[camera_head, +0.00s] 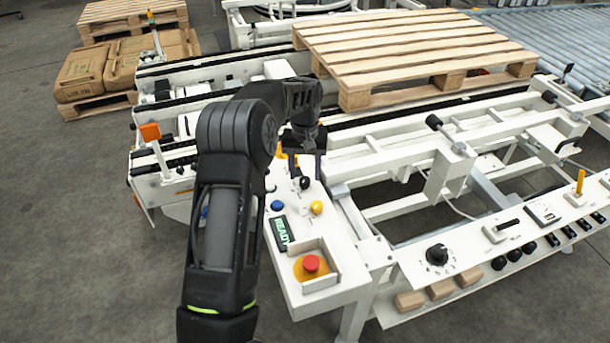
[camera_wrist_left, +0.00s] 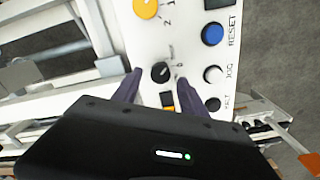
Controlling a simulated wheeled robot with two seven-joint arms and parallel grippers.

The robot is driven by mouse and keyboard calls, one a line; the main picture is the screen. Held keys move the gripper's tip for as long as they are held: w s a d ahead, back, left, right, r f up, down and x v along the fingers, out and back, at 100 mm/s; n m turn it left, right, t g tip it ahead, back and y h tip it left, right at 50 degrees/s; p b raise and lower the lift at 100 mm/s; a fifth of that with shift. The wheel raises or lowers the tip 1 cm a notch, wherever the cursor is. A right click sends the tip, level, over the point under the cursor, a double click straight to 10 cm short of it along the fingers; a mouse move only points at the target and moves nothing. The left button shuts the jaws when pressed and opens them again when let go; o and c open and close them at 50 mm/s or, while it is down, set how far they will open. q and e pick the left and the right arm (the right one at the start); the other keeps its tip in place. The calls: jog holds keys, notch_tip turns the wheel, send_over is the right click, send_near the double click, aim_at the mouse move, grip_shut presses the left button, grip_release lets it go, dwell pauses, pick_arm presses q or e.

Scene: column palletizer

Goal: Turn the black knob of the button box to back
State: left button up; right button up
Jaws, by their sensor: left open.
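The button box (camera_head: 325,250) is a white sloped panel in the middle of the head view. Its small black knob (camera_head: 304,183) stands near the far end of the panel. In the wrist view the black knob (camera_wrist_left: 160,72) has a light mark on it and small print beside it. My left gripper (camera_head: 305,164) is over the far end of the box. In the wrist view its two dark fingers (camera_wrist_left: 157,90) are open, with their tips apart on either side of the knob's near side. I cannot tell whether they touch the panel. My right gripper is out of view.
The box also carries a blue button (camera_head: 277,205), a yellow knob (camera_head: 316,207), a READY display (camera_head: 281,233) and a red stop button (camera_head: 311,264). A second panel with a larger black dial (camera_head: 437,254) is to the right. A wooden pallet (camera_head: 410,50) lies on the conveyor behind.

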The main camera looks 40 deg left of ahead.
aim_at(305, 179)
pick_arm(q)
notch_tip(305, 179, up, 6)
jog(key=shift+r, duration=0.1)
dwell(0.7)
